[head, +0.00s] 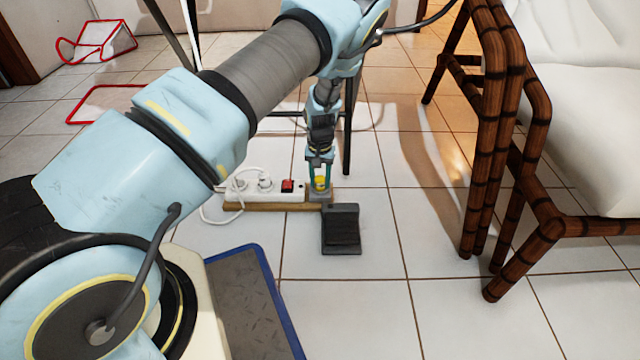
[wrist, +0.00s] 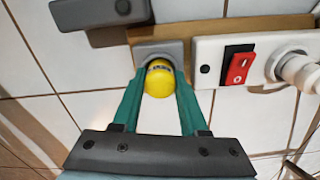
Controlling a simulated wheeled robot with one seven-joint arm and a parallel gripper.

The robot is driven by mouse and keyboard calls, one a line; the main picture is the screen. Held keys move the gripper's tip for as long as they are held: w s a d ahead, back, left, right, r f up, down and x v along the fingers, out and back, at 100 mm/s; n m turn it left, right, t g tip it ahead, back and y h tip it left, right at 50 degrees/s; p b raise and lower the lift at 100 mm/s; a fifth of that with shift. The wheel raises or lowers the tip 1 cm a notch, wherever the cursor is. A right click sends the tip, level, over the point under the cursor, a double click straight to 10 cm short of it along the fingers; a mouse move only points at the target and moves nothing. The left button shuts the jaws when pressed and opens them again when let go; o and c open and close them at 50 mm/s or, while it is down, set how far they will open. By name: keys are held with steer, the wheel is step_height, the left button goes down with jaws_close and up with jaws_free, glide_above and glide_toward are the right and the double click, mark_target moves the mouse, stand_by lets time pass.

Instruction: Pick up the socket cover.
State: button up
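A yellow round piece (wrist: 159,80), which looks like the socket cover, stands on a grey square base (wrist: 150,52) at the end of a white power strip. In the head view the yellow piece (head: 321,183) is small and partly hidden by my fingers. My gripper (head: 320,175) points down over it. In the wrist view the green fingers of my gripper (wrist: 160,85) stand on either side of the yellow piece, with narrow gaps showing. The gripper looks open around it, and I see no clear contact.
The white power strip (head: 252,190) has a red switch (head: 287,186) and plugged white cables. A dark grey block (head: 341,229) lies on the tiles in front. A table leg stands just behind; a bamboo chair (head: 508,130) is at right. Open tiles lie between.

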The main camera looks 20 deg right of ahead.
mark_target(320, 178)
jaws_close()
step_height(320, 178, up, 10)
steer(key=p, duration=0.5)
stand_by(0.4)
